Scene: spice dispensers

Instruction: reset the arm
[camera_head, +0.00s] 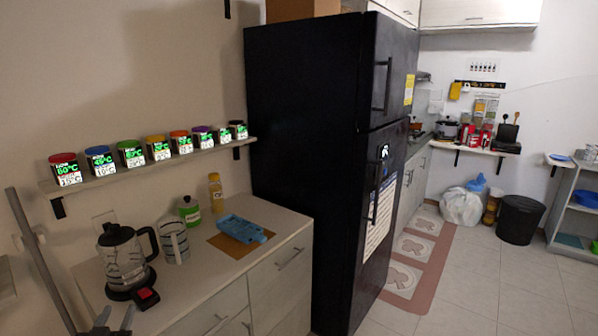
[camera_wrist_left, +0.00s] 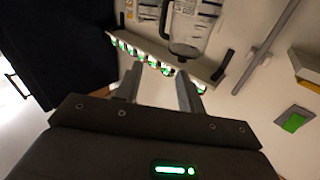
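My left gripper (camera_head: 114,318) shows at the bottom left of the head view, in front of the counter by the kettle. In the left wrist view its two fingers (camera_wrist_left: 158,88) are apart with nothing between them. The row of spice dispensers (camera_head: 157,148) with coloured lids and lit green displays stands on a wall shelf (camera_head: 100,181). The shelf also shows beyond the fingers in the left wrist view (camera_wrist_left: 204,70). My right gripper is in neither view.
The counter (camera_head: 205,278) holds a kettle (camera_head: 126,258), a striped cup (camera_head: 174,242), a green jar (camera_head: 189,211), a yellow bottle (camera_head: 216,193) and a blue item (camera_head: 241,228). A black fridge (camera_head: 300,150) stands to the right. Open floor (camera_head: 490,280) lies further right.

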